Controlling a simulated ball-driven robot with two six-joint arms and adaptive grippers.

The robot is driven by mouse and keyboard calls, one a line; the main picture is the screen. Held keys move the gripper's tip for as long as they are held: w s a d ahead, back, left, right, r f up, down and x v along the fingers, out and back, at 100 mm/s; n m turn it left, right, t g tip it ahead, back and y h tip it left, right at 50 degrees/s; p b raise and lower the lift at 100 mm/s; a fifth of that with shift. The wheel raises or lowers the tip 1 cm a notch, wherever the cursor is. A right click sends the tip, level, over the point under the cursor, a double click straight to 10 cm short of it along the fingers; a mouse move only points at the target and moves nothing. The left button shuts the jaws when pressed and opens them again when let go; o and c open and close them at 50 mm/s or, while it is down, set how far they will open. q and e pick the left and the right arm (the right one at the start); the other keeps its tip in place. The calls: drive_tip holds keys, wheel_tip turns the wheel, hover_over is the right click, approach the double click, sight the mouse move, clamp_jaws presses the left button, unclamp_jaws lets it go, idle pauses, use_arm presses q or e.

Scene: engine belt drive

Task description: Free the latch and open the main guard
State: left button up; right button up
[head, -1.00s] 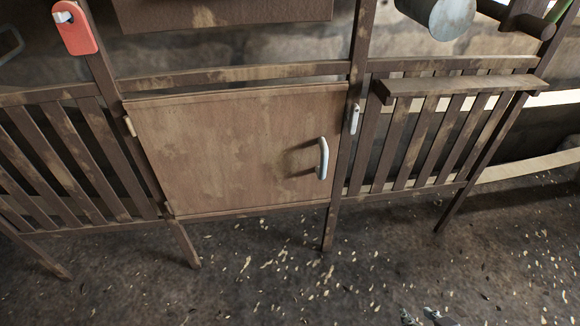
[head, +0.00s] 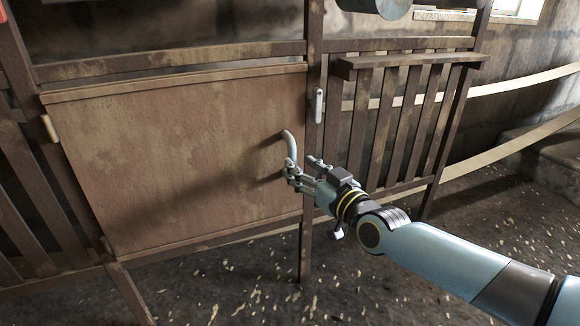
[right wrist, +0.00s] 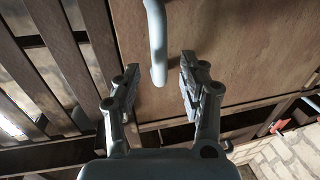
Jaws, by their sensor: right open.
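The main guard (head: 190,150) is a brown panel in the wooden frame and looks closed. Its pale curved handle (head: 289,145) stands near its right edge. The latch (head: 318,106), a small upright grey piece, sits on the post right of the panel. My right gripper (head: 302,168) is open at the lower end of the handle. In the right wrist view the handle (right wrist: 157,40) comes down between the spread fingers (right wrist: 160,78), apart from both. Whether the latch still holds the panel cannot be told. My left gripper is not in view.
A slatted guard with a ledge (head: 410,60) stands right of the post, and another slatted section (head: 30,215) is at the left. A grey cylinder (head: 375,8) hangs above. The littered floor (head: 230,290) in front of the panel is clear.

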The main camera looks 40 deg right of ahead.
sight(292, 159)
drive_tip(key=w+b, duration=0.1)
drive_tip(key=w, duration=0.3)
drive_tip(key=shift+d+f, duration=0.1)
drive_tip(key=shift+f, duration=0.05)
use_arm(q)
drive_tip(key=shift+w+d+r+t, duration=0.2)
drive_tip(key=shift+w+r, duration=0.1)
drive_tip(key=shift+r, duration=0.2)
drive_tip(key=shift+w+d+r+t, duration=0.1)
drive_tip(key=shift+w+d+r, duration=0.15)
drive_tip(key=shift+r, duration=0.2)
use_arm(e)
drive_tip(key=shift+w, duration=0.3)
drive_tip(key=shift+c, duration=0.4)
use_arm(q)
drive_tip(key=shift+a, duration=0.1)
use_arm(e)
clamp_jaws()
